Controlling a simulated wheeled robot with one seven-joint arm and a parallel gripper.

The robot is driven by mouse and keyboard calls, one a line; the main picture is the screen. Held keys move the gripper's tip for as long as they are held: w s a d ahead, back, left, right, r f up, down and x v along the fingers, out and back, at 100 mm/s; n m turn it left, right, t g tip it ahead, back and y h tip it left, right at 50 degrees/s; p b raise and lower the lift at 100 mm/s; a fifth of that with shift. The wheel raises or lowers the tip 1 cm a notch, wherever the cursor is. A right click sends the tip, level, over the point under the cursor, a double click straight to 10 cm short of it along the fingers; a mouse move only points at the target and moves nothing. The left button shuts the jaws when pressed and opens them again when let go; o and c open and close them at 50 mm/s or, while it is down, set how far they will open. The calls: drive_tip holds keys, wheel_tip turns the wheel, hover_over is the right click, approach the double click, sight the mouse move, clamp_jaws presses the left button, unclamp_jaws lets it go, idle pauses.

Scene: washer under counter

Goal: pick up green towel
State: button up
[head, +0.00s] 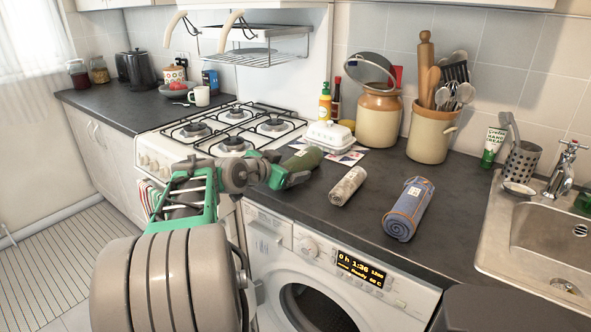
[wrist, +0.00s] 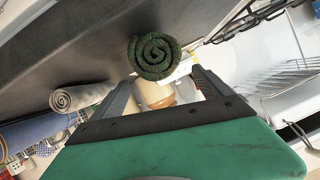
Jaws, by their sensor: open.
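The green towel (head: 306,158) is a dark green roll lying on the counter behind my gripper in the head view. Its spiral end (wrist: 153,57) faces the camera in the wrist view, just beyond the fingertips and roughly between them. My gripper (head: 299,173) is open, with its fingers pointing at the near end of the roll. In the wrist view my gripper (wrist: 162,84) has nothing between its fingers. In the head view my gripper partly hides the near end of the towel.
A beige patterned rolled towel (head: 348,186) and a blue rolled towel (head: 408,210) lie to the right. The gas stove (head: 232,128) is left, the washer (head: 335,275) below, the sink (head: 545,235) right.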

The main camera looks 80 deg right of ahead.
drive_tip(key=x, duration=0.5)
drive_tip(key=shift+w+d+f, duration=0.25)
drive_tip(key=shift+d, duration=0.2)
drive_tip(key=c, duration=1.7)
drive_tip(key=shift+r, duration=0.1)
